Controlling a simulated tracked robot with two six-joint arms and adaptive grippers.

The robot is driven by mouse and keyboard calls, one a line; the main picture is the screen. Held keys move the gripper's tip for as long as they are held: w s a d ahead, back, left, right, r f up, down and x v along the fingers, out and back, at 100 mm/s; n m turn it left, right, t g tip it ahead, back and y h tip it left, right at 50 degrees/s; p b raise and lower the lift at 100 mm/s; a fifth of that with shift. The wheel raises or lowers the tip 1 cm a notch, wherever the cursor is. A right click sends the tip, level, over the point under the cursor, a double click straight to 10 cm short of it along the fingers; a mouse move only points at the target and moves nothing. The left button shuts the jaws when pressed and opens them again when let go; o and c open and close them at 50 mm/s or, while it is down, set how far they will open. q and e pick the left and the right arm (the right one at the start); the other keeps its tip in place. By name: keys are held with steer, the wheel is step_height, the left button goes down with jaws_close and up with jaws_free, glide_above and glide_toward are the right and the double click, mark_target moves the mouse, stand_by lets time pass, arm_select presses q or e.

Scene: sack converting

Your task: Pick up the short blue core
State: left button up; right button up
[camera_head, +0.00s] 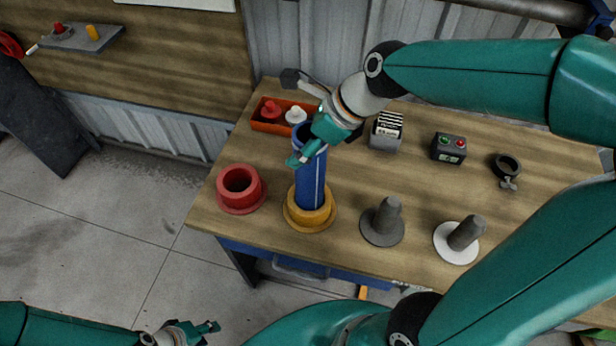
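A blue core (311,185), a tube with a pale line down its side, stands upright in a yellow flanged ring (310,216) near the table's front edge. My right gripper (308,146) is at the core's upper end, and its teal fingers cover part of the rim. I cannot tell whether they touch the core or are closed on it. My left gripper (208,328) is low at the bottom edge, over the floor and away from the table. It is too small to tell whether it is open.
A red flanged ring (240,186) stands left of the core. A grey peg (385,220) and a white-based peg (460,238) stand to the right. Behind are an orange tray (262,127), a label block (386,131), a button box (449,148) and a dark ring clamp (507,167).

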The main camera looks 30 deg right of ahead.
jaws_close()
steer(key=shift+r, duration=0.1)
